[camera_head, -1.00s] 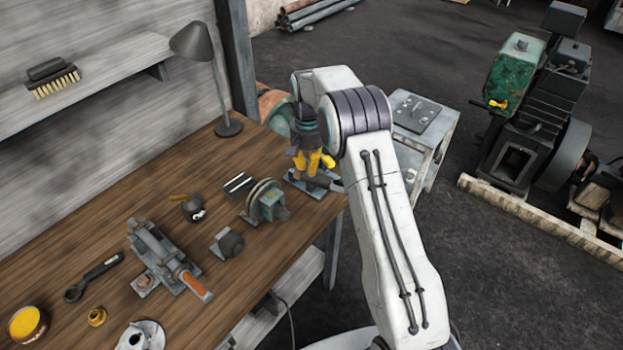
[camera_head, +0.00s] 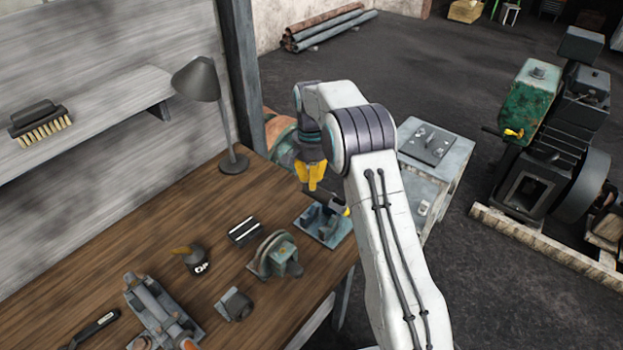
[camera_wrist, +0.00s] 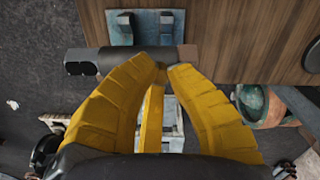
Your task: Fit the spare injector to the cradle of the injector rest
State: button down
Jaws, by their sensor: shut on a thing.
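My gripper (camera_head: 313,188), with yellow fingers, is shut on the spare injector (camera_head: 330,202), a dark cylinder lying roughly level. The injector also shows in the wrist view (camera_wrist: 84,62), crossing just beyond the fingertips (camera_wrist: 160,68), with its thicker dark end at the left. The injector rest (camera_head: 328,236) is a blue-grey plate with raised uprights at the bench's right end. In the head view the injector appears above the rest, apart from it. In the wrist view the rest (camera_wrist: 146,15) lies past the injector, which hides its near part. Its cradle is partly hidden.
A pulley-like part (camera_head: 275,257), a small slotted block (camera_head: 243,230) and a dark round pot (camera_head: 194,262) stand left of the rest. A lamp (camera_head: 233,163) stands at the back. A grey cabinet (camera_head: 437,150) is beyond the bench's right end.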

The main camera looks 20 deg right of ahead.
aim_at(311, 196)
jog(key=shift+f+b, duration=1.5)
jog(key=shift+f, duration=1.25)
jog(key=shift+f+b, duration=0.35)
jog(key=shift+f, duration=0.15)
jog(key=shift+f+b, duration=0.6)
jog(key=shift+f, duration=0.35)
jog(key=c, duration=1.3)
grip_release()
jog(key=shift+f, duration=0.1)
